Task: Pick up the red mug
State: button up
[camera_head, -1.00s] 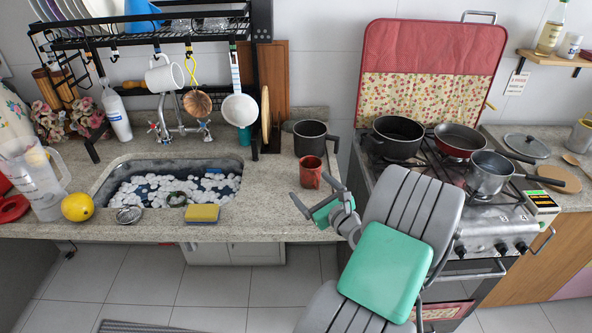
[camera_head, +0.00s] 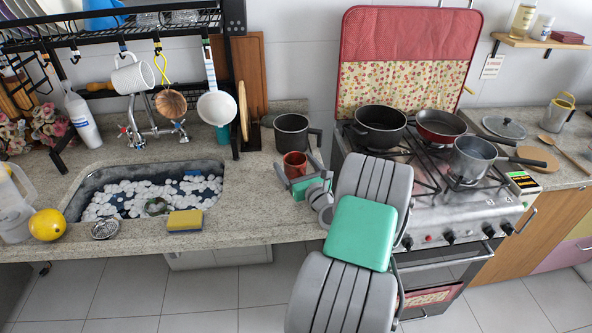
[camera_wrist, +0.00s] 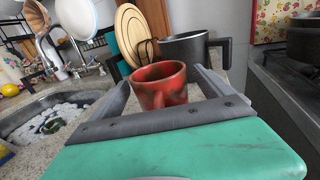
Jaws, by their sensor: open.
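The red mug (camera_head: 295,164) stands upright on the stone counter, in front of the dark pot. In the wrist view the red mug (camera_wrist: 160,84) is in the middle, with its handle towards me. My gripper (camera_head: 298,172) is open at the mug, and in the wrist view its two fingers (camera_wrist: 165,85) reach forward on the left and right of the mug. I cannot tell whether a finger touches it. The mug's lower part is hidden by my gripper in both views.
A dark pot (camera_head: 292,133) stands close behind the mug. The sink (camera_head: 75,200) with white pebbles and a yellow sponge (camera_head: 185,220) lie to the left. The stove (camera_head: 420,200) with several pans is to the right. A dish rack (camera_head: 115,32) hangs above the sink.

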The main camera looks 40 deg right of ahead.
jog(key=c, duration=1.7)
